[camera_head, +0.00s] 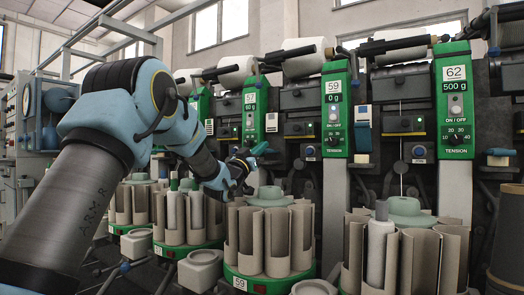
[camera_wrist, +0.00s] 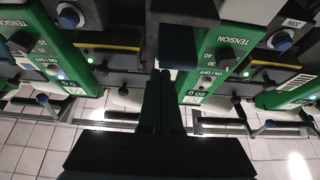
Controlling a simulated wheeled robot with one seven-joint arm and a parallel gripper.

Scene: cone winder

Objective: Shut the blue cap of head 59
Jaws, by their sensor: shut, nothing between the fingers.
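Head 59 has a green panel (camera_head: 335,105) with a lit button, right of the middle in the head view. A blue piece with a white top (camera_head: 362,130) sits along its right side, and a dark box with a round blue part (camera_head: 310,153) is to its left. I cannot tell for sure which is the cap, or how far open it is. My gripper (camera_head: 262,148) is shut and empty, left of head 59 and apart from its panel. In the wrist view its dark fingers (camera_wrist: 160,88) lie together between two green panels, with a round blue part (camera_wrist: 69,17) at upper left.
Head 62's panel (camera_head: 455,100) is at the right, and a panel marked 57 (camera_head: 254,105) is behind my gripper. Round green-based carriers with beige tube holders (camera_head: 245,240) stand in front of the heads. White yarn packages (camera_head: 305,58) sit above.

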